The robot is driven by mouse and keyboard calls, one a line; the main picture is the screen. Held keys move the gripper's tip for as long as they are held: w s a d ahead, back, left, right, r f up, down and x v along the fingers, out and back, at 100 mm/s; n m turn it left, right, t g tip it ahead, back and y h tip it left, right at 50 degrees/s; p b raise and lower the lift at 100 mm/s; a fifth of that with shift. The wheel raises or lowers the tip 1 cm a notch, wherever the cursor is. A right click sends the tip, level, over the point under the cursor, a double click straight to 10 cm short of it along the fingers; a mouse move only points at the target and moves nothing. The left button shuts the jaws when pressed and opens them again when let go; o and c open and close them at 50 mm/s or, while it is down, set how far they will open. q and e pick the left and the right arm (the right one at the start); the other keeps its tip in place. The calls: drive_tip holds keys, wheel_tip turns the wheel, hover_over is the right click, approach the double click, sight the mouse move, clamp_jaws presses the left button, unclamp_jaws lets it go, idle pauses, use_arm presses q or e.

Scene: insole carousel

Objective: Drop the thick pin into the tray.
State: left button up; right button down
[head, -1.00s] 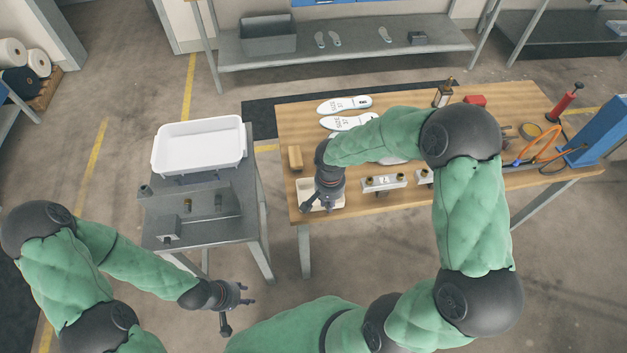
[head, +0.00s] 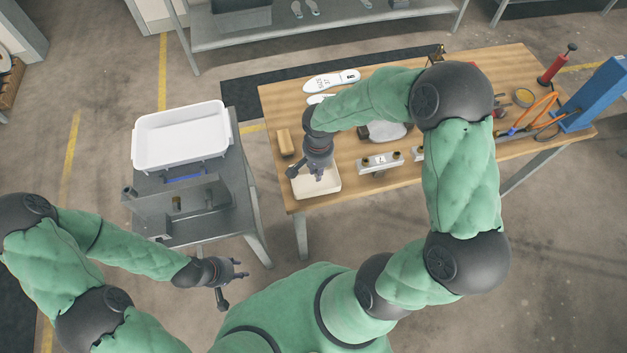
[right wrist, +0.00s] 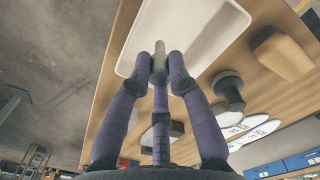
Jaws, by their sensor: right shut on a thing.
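The thick pin (right wrist: 160,50) is a short grey cylinder. In the right wrist view my right gripper (right wrist: 161,72) is shut on it, with its end sticking out past the fingertips. The cream tray (head: 331,189) lies on the near left corner of the wooden table. My right gripper also shows in the head view (head: 318,172), over the tray, where the pin is too small to tell. In the right wrist view the tray (right wrist: 205,25) is beyond the pin, which appears apart from its floor. My left gripper (head: 238,280) is open and empty, away from the tables.
A wooden block (head: 285,142) lies behind the cream tray. A metal block with holes (head: 380,162) and white insoles (head: 332,81) are on the wooden table (head: 275,105). A white tub (head: 181,139) stands on a grey side stand at the left, across a floor gap.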

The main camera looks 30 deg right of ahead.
drive_tip(key=shift+w+f, duration=0.1)
drive_tip(key=shift+f, duration=0.6)
drive_tip(key=c, duration=1.1)
unclamp_jaws()
wheel_tip(320, 180, up, 12)
drive_tip(key=shift+r, duration=0.1)
